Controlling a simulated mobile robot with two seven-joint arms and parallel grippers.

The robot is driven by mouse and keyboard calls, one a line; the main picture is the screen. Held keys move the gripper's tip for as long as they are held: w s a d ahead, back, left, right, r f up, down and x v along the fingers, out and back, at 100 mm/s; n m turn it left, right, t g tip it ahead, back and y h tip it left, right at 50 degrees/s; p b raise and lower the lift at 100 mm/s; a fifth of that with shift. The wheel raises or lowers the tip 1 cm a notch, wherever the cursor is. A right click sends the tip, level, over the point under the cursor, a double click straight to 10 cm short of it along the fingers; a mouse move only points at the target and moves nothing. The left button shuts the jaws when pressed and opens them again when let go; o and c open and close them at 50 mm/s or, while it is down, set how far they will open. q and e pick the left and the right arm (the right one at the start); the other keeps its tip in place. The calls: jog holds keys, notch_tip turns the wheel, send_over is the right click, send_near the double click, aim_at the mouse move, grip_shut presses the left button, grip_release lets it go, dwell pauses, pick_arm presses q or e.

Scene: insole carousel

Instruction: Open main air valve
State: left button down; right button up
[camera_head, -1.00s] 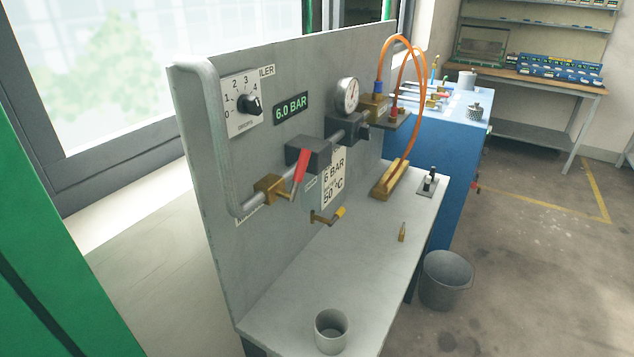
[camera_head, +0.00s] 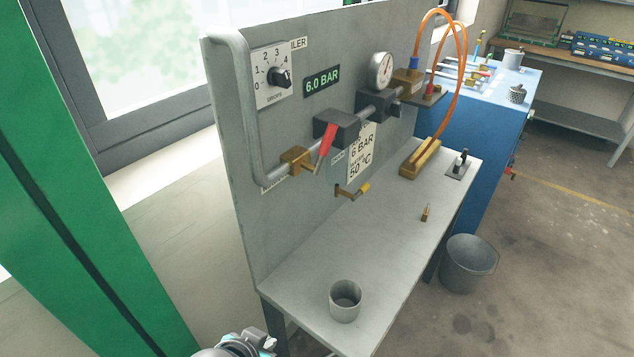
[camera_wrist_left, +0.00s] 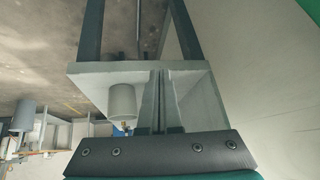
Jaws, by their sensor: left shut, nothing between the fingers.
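A valve with a red lever (camera_head: 326,140) sits on the pipe of the grey upright panel (camera_head: 240,130). Its brass body (camera_head: 296,158) is at the pipe's lower bend, and the lever slants steeply across the pipe. The label under it is too small to read. A smaller brass valve with a yellow-tipped handle (camera_head: 361,190) is below to the right. My left gripper (camera_wrist_left: 160,75) is shut and empty in the left wrist view, where it shows against the bench, beside a grey cup. In the head view only part of my left arm shows at the bottom edge, well below the valve.
The bench (camera_head: 400,235) holds a grey cup (camera_head: 345,302), a small brass part (camera_head: 426,212) and a brass block (camera_head: 420,160). A pressure gauge (camera_head: 380,70), a dial (camera_head: 279,78) and a 6.0 BAR display (camera_head: 322,82) are on the panel. A bucket (camera_head: 468,264) stands on the floor.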

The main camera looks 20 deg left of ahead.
pick_arm(q)
jog(key=w+a+r+t, duration=0.1)
jog(key=w+r+t, duration=0.3)
jog(key=r, duration=0.6)
jog(key=w+r+t, duration=0.3)
jog(key=r+t, duration=0.1)
jog(key=r, duration=0.5)
jog(key=m+t+h, duration=0.2)
jog(key=t+h, duration=0.2)
jog(key=t, duration=0.1)
send_near(328, 132)
jog(key=s+a+r, duration=0.1)
jog(key=s+r, duration=0.1)
jog(key=s, duration=0.5)
jog(key=shift+w+d+f+p, duration=0.15)
jog(key=shift+w+d, duration=0.2)
jog(key=shift+w, duration=1.75)
jog(key=shift+w+d+f+p, duration=0.1)
jog(key=shift+w+d, duration=0.25)
jog(key=shift+w, duration=1.7)
jog(key=shift+w+d+f+p, duration=0.15)
jog(key=shift+w+d, duration=0.15)
jog(key=shift+w, duration=1.8)
